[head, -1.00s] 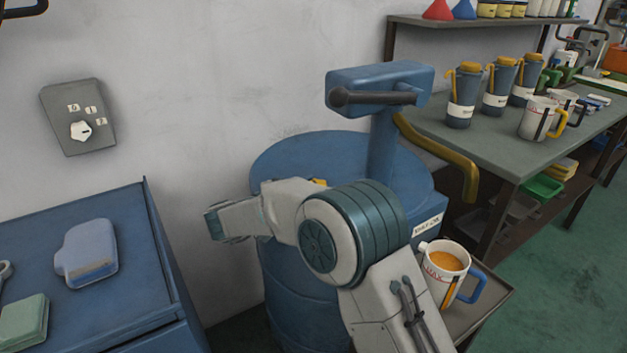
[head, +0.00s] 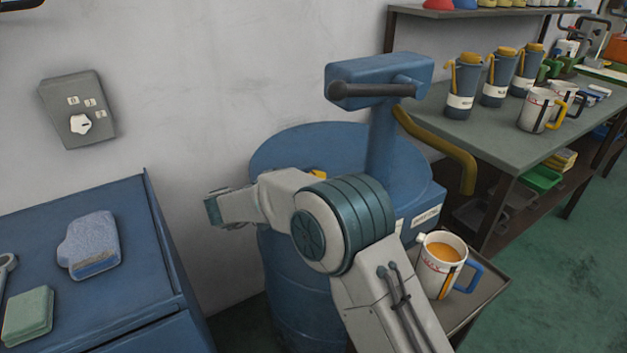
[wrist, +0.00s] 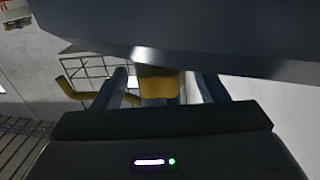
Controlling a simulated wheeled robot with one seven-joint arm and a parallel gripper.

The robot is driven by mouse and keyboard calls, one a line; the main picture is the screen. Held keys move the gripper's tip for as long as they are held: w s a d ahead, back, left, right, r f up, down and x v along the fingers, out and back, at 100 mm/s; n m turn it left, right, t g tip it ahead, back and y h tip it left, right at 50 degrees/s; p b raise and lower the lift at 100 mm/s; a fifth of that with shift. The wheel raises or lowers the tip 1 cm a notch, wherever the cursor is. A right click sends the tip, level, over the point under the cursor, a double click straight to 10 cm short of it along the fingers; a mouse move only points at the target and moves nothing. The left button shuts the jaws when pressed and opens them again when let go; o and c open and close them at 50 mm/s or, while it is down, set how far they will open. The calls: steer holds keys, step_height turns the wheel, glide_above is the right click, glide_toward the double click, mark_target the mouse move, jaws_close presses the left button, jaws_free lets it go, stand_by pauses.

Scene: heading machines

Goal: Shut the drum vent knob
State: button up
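The blue drum (head: 315,150) stands against the wall, with a pump (head: 380,85) and a bent yellow spout (head: 445,155) on its top. A small yellow part (head: 317,175), apparently the vent knob, shows on the drum top just behind my arm, mostly covered by it. In the wrist view a yellow knob-like piece (wrist: 158,85) lies between the two fingers of my gripper (wrist: 162,82), beside a dark blue surface. Narrow gaps seem to show on both sides, so the fingers look open around it.
A mug of orange liquid (head: 440,265) stands on a small tray (head: 492,290) right of the drum. A workbench (head: 480,135) with bottles and mugs is behind it. A blue cabinet (head: 120,300) stands at left, below a wall switch box (head: 80,108).

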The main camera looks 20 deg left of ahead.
steer(key=v, duration=0.7)
steer(key=shift+s+a, duration=0.2)
